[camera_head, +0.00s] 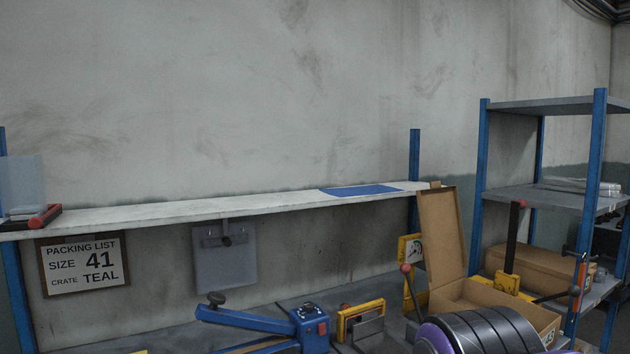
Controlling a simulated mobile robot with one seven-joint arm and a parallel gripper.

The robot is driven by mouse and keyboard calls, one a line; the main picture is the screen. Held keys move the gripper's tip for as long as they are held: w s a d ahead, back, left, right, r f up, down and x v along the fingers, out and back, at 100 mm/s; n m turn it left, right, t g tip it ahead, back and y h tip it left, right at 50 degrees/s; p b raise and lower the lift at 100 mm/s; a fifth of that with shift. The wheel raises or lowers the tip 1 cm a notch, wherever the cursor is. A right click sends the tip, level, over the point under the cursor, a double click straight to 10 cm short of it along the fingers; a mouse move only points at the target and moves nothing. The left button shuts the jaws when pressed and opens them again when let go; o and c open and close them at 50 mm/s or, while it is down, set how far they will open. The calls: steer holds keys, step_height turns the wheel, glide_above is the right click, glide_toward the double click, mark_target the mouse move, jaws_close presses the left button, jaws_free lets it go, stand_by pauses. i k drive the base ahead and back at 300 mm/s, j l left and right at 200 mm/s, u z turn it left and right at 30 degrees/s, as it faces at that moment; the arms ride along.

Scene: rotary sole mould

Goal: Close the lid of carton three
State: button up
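A brown cardboard carton (480,294) stands open at the lower right. Its lid (441,236) stands up nearly vertical at the carton's left side. A small white label (549,334) on its front right is too small and partly covered for me to read surely. A dark ribbed rounded shape with a purple ring covers the lower front of the carton. I cannot tell whether that shape touches the carton.
A blue-posted rack (483,180) stands behind at right, with another brown carton (540,268) on it. A lever with a red knob (405,268) stands left of the lid. A blue clamp-like device (308,322) and a yellow block (360,318) are further left. A white shelf (230,207) runs along the wall.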

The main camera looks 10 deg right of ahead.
mark_target(444, 242)
steer(key=i+l+u, duration=0.1)
steer(key=l, duration=0.45)
steer(key=i+l, duration=0.1)
steer(key=l, duration=0.45)
steer(key=i+l+u, duration=0.15)
steer(key=l, duration=0.95)
steer(key=i+l, duration=0.15)
steer(key=l, duration=0.95)
steer(key=k+j+u, duration=0.35)
steer(key=i+l+z, duration=0.15)
steer(key=l, duration=0.3)
steer(key=i+l+z, duration=0.15)
steer(key=i+l, duration=0.2)
steer(key=l, duration=0.05)
